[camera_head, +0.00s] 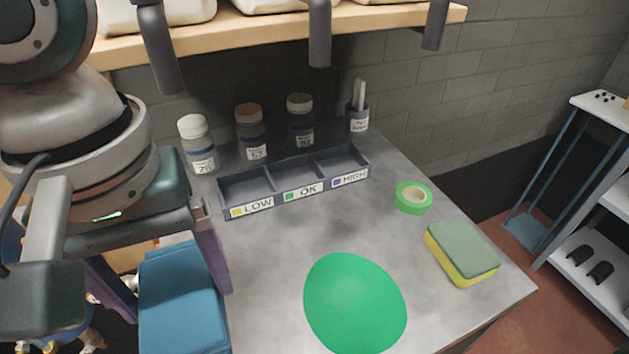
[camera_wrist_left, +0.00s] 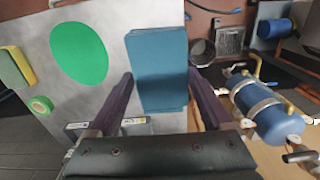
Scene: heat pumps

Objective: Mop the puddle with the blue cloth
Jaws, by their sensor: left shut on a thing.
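The blue cloth (camera_head: 184,305) is a folded rectangular stack at the left edge of the grey table. My left gripper (camera_head: 168,262) is shut on it, with a purple finger along each side. The left wrist view shows the cloth (camera_wrist_left: 158,60) between the two fingers of my gripper (camera_wrist_left: 160,88). I cannot tell whether the cloth touches the tabletop. The puddle (camera_head: 355,303) is a flat green oval on the front middle of the table, right of the cloth and apart from it. It also shows in the wrist view (camera_wrist_left: 78,53). My right gripper is not in view.
A yellow-green sponge (camera_head: 462,252) and a green tape roll (camera_head: 412,198) lie right of the puddle. A three-part labelled tray (camera_head: 293,190), several jars (camera_head: 251,130) and a pen cup (camera_head: 357,120) stand behind. A wooden shelf (camera_head: 270,32) hangs above. A blue tank (camera_wrist_left: 268,120) is beside the table.

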